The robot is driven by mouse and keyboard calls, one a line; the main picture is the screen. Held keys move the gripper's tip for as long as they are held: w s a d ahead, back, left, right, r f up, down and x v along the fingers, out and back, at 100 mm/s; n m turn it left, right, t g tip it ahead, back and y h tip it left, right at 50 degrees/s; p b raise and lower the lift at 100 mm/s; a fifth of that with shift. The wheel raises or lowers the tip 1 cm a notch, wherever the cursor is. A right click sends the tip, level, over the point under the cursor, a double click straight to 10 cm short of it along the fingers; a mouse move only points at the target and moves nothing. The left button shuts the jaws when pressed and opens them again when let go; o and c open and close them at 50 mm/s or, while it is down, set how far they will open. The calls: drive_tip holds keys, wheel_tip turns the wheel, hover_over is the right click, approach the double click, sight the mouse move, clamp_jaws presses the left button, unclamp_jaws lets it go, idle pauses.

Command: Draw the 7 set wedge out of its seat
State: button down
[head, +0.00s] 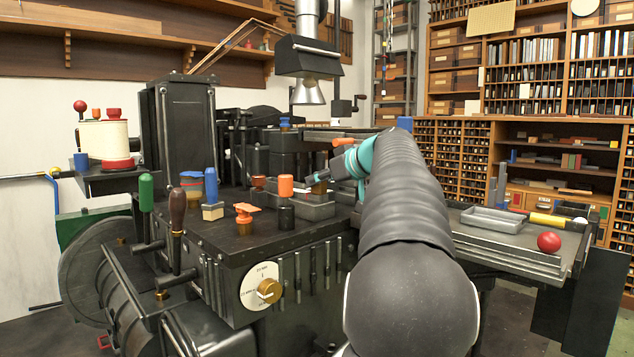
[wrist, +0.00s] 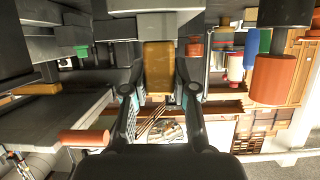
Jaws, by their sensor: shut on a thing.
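My gripper (head: 322,181) is shut on a brass-brown block, the wedge (wrist: 158,66), which sits between the two fingertips in the wrist view. That view is upside down, and the wedge's lower end meets a grey block, its seat (wrist: 156,26). I cannot tell how deep it sits. In the head view the wedge (head: 318,188) is a small brown piece at the grey fixture (head: 316,210) on the black machine. My arm hides part of this area. No number can be read on the wedge.
An orange knob on a black post (head: 285,188) stands just left of my gripper, also close in the wrist view (wrist: 274,79). An orange clamp (head: 245,212) and a blue-handled piece (head: 211,187) stand farther left. Right are a grey tray (head: 492,220) and red ball (head: 549,242).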

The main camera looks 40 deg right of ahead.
drive_tip(key=shift+s+d+b, duration=0.15)
drive_tip(key=shift+s+b, duration=0.75)
drive_tip(key=shift+s, duration=0.8)
drive_tip(key=c, duration=0.8)
unclamp_jaws()
drive_tip(key=shift+c, duration=0.2)
drive_tip(key=a+v, duration=0.1)
drive_tip(key=v, duration=1.1)
drive_tip(key=shift+d, duration=0.4)
